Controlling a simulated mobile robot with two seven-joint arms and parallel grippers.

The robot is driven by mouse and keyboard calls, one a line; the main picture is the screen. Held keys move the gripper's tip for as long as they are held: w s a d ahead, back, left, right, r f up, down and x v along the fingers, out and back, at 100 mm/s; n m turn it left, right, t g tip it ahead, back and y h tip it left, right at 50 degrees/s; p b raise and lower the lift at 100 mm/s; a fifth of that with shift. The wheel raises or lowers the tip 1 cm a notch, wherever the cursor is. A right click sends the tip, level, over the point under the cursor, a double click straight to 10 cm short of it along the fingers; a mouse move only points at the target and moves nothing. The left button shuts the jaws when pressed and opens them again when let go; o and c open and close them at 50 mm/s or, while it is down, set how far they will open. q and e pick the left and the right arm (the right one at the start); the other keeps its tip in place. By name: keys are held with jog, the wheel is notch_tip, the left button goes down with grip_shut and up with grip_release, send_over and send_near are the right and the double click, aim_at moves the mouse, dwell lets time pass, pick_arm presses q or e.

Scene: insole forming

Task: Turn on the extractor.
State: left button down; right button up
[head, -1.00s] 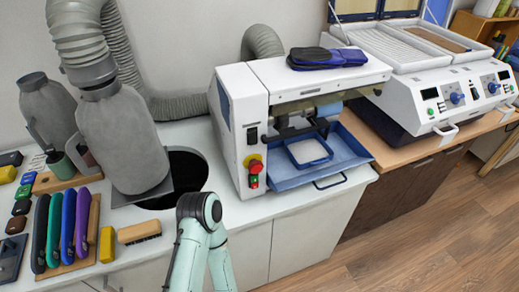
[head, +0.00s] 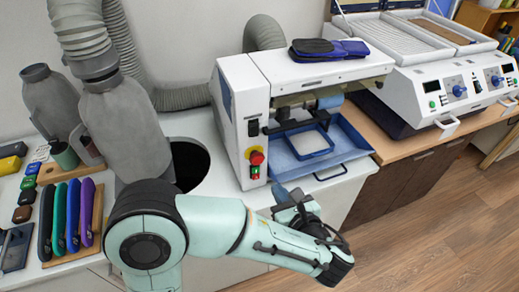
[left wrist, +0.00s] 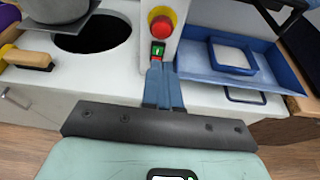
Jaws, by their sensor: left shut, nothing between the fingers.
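A white bench machine (head: 290,68) with a grey hose behind it stands on the white counter. On its front left post are a red knob on a yellow base (head: 256,158) and, below it, a small green and red switch (head: 255,173). The knob (left wrist: 160,28) and the switch (left wrist: 158,50) also show in the left wrist view. My left gripper (head: 279,191) is in front of the machine, to the lower right of the switch in the head view. Its blue-grey fingers (left wrist: 160,70) are together and empty, with tips just below the switch in the wrist view. My right gripper is not in view.
A blue tray (head: 345,145) juts from the machine. A grey canister with a hose (head: 125,130) stands beside a dark round hole (head: 188,165) in the counter (head: 212,190). Several coloured tools lie at left. Another white machine (head: 415,75) is at right.

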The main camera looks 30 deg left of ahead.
aim_at(255, 136)
pick_arm(q)
notch_tip(255, 136, up, 7)
jog(key=t+y, duration=0.1)
jog(key=shift+s+d+f+t, duration=0.2)
jog(key=shift+s+t, duration=0.1)
jog(key=shift+t, duration=0.1)
jog(key=shift+y, duration=0.3)
jog(key=p+x, duration=0.2)
jog(key=x, duration=1.2)
jog(key=shift+f, duration=0.1)
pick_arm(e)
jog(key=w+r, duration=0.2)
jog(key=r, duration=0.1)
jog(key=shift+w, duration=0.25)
